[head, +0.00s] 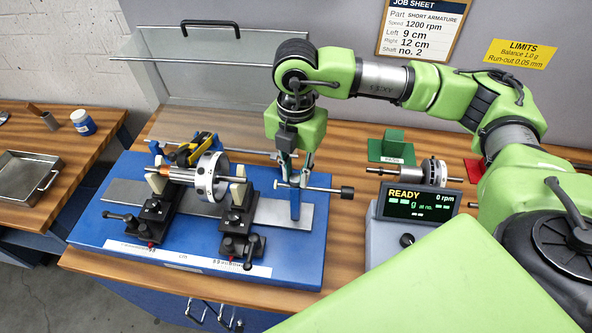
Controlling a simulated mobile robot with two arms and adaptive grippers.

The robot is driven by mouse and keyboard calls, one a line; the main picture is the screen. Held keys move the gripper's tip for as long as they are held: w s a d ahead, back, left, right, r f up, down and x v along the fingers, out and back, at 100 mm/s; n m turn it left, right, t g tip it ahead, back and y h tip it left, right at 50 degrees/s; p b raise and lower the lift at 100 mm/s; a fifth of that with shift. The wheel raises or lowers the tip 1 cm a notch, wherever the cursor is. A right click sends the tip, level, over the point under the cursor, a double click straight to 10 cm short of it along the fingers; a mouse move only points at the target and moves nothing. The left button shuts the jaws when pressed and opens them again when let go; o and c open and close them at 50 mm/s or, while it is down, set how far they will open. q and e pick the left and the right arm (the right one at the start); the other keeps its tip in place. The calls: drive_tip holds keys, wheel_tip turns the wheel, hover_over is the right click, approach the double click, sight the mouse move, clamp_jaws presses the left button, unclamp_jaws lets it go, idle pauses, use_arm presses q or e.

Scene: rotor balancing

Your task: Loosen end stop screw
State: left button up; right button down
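The end stop (295,207) is a blue upright post near the right end of the blue balancing stand (95,228). A thin horizontal screw (325,189) passes through its top and ends in a black knob (347,192) on the right. My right gripper (294,181) points down at the top of the post. Its two fingers are apart, with the fingertips close to the screw and left of the black knob. Contact there is too small to tell. My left gripper is not in view.
A rotor (207,180) on a copper-ended shaft rests across the stand's two black supports. A raised clear cover (205,75) is behind.

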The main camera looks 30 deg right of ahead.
drive_tip(key=shift+f+n+b, duration=0.2)
drive_tip(key=shift+n+b, duration=0.4)
drive_tip(key=shift+b, duration=0.45)
drive_tip(key=n+b, duration=0.6)
drive_tip(key=b, duration=0.1)
drive_tip(key=n+b, duration=0.2)
drive_tip(key=shift+n, duration=0.4)
drive_tip(key=n+b, duration=0.2)
drive_tip(key=n, duration=0.1)
drive_tip(key=shift+r, duration=0.15)
drive_tip(key=n+b, duration=0.1)
drive_tip(key=n, duration=0.2)
drive_tip(key=shift+r+n, duration=0.1)
drive_tip(key=shift+n, duration=1.8)
